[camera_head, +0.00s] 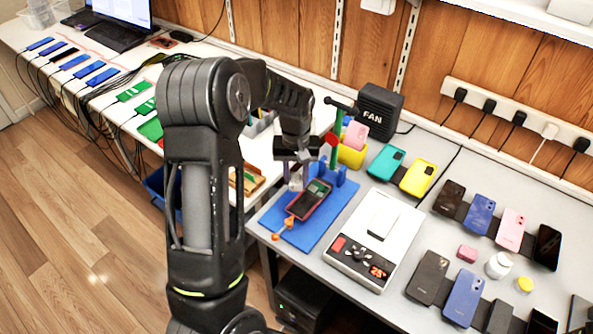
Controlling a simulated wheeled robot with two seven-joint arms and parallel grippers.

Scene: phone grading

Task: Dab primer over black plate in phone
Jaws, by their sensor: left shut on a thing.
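A phone (309,200) with a reddish edge lies on a blue mat (340,205) near the front of the grey table. Its upper face shows a dark area and some green; the black plate cannot be told apart clearly. My left gripper (297,172) points down just above the phone's far left end. It is shut on a small pale piece (296,183), mostly hidden by the fingers; whether it touches the phone cannot be told. A small white pot (498,265), possibly the primer, stands at right beside a yellow cap (525,285). My right gripper is not in view.
A white heating or scale device (345,255) with a red display stands right of the mat. A black fan box (380,110) and a yellow bin (351,156) stand behind. Several phones and cases, including a teal case (386,162), cover the right side.

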